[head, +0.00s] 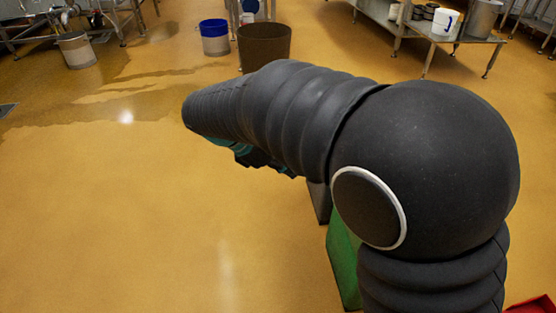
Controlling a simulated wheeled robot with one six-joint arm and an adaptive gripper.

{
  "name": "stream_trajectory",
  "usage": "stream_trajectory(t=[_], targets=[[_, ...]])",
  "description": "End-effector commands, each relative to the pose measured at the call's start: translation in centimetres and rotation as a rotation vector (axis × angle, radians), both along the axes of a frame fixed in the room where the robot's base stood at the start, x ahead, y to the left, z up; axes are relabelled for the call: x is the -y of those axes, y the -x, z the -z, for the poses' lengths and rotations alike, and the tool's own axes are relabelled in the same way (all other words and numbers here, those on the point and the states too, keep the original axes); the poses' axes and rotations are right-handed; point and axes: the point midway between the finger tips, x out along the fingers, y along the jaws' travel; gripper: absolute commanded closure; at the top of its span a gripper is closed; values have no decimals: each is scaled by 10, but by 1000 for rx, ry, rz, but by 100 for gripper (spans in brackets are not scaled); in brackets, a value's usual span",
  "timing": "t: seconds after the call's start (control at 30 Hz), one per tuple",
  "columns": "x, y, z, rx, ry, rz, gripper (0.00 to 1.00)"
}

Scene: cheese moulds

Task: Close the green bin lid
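A green bin (343,262) shows only as a narrow strip below my arm, at the lower middle right of the head view. My arm hides most of it, so I cannot tell which part is lid or how the lid stands. My gripper (262,160) shows only as a few dark pieces under the far part of my arm, left of and beyond the green strip. Its fingers are mostly hidden. I cannot tell whether it is open or holds anything.
A grey piece (319,202) stands beside the green strip. A red object (532,306) shows at the bottom right corner. A brown tub (264,46), a blue and white bucket (214,38) and metal tables (440,36) stand at the back. The yellow floor (120,220) at left is clear.

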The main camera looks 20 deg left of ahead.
Motion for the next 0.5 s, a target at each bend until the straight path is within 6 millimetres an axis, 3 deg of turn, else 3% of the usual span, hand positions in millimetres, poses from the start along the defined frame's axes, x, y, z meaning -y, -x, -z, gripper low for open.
stream_trajectory(t=[0.17,0.5], targets=[[21,-11,25,-2,1,3,100],[52,-30,24,1,-2,2,100]])
